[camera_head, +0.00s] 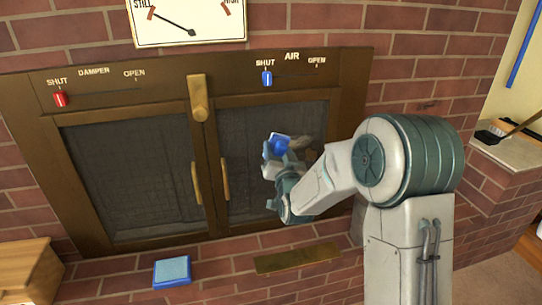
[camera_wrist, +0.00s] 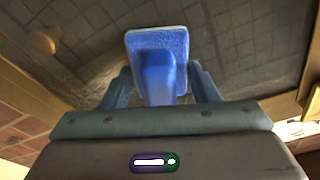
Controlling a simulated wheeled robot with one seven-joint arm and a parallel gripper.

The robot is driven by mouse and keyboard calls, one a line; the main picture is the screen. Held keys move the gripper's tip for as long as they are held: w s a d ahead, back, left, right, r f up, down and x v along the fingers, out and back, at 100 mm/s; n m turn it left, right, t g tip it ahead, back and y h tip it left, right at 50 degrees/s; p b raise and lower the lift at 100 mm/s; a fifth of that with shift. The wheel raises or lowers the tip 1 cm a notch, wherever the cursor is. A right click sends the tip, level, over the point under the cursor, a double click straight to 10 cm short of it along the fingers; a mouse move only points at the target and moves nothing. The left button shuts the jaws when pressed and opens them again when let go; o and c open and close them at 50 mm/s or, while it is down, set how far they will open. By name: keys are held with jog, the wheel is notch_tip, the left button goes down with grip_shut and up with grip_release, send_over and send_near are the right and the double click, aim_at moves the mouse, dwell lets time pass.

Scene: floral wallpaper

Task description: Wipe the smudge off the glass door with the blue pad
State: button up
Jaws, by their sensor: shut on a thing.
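The blue pad (camera_head: 276,147) is in my gripper (camera_head: 282,162), in front of the right glass door (camera_head: 245,150). In the wrist view the blue pad (camera_wrist: 157,42) has a flat head and a handle, and the fingers of my gripper (camera_wrist: 160,88) are shut on that handle. The pad's face points toward the dark glass; I cannot tell whether it touches. A pale greyish-brown smudge (camera_head: 311,122) shows on the right door's glass, just right of the pad. My gripper and arm hide the lower right of this door.
The left glass door (camera_head: 135,180) is closed, with brass handles between the doors. A red damper slider (camera_head: 60,99) and a blue air slider (camera_head: 267,79) both sit at SHUT. A blue tray with a light top (camera_head: 172,271) lies below. A wooden box (camera_head: 25,272) stands lower left.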

aim_at(313, 139)
jog(key=shift+w+d+r+b, duration=0.1)
jog(key=shift+w+d+b, duration=0.55)
jog(key=shift+d, duration=1.2)
jog(key=shift+w+d+f+b, duration=0.1)
jog(key=shift+w+d+b, duration=0.5)
jog(key=shift+d, duration=1.2)
jog(key=shift+w+d+r+b, duration=0.1)
jog(key=shift+w+d+b, duration=0.55)
jog(key=shift+d, duration=1.2)
jog(key=shift+s+d+b, duration=0.15)
jog(key=shift+s+b, duration=0.05)
jog(key=shift+b, duration=0.2)
jog(key=s+a+b, duration=0.4)
jog(key=a+b, duration=0.1)
jog(key=a, duration=0.9)
